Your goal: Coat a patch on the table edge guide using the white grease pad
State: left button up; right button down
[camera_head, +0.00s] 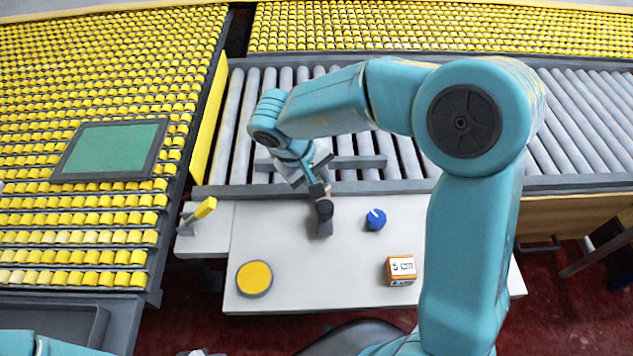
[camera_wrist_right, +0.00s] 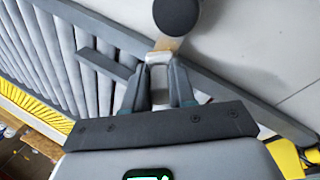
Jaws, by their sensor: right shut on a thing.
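My right gripper (camera_head: 318,190) is over the back of the white table (camera_head: 300,265), close to the grey rail (camera_head: 410,187) along its rear edge. It is shut on a tool with a dark round end (camera_head: 324,208) and a short tan stem. In the right wrist view the fingers (camera_wrist_right: 158,85) close on a pale part of this tool, and its dark round end (camera_wrist_right: 177,15) sticks out beyond them. I cannot tell whether the tool is the white grease pad, or whether it touches anything. No grease patch can be made out. My left gripper is not in view.
Rollers (camera_head: 235,120) lie behind, with a tablet (camera_head: 110,148) on the yellow bed. The table's middle is clear.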

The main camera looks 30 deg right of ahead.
jog(key=shift+w+d+r+p, duration=0.1)
jog(key=shift+w+d+p, duration=0.1)
jog(key=shift+w+d, duration=0.35)
jog(key=shift+w+d+f+p, duration=0.1)
jog(key=shift+w+d+p, duration=0.15)
jog(key=shift+w, duration=0.45)
jog(key=shift+w+d+r+p, duration=0.1)
jog(key=shift+w+d+p, duration=0.1)
jog(key=shift+w+d, duration=0.35)
jog(key=shift+w+d+p, duration=0.15)
jog(key=shift+w+d, duration=0.15)
jog(key=shift+w, duration=0.35)
jog(key=shift+w+d+p, duration=0.15)
jog(key=shift+w+d, duration=0.1)
jog(key=shift+w, duration=0.4)
jog(key=shift+r+p, duration=2.15)
jog(key=shift+r, duration=0.8)
notch_tip(320, 180, up, 3)
jog(key=shift+f+p, duration=0.1)
jog(key=shift+p, duration=0.9)
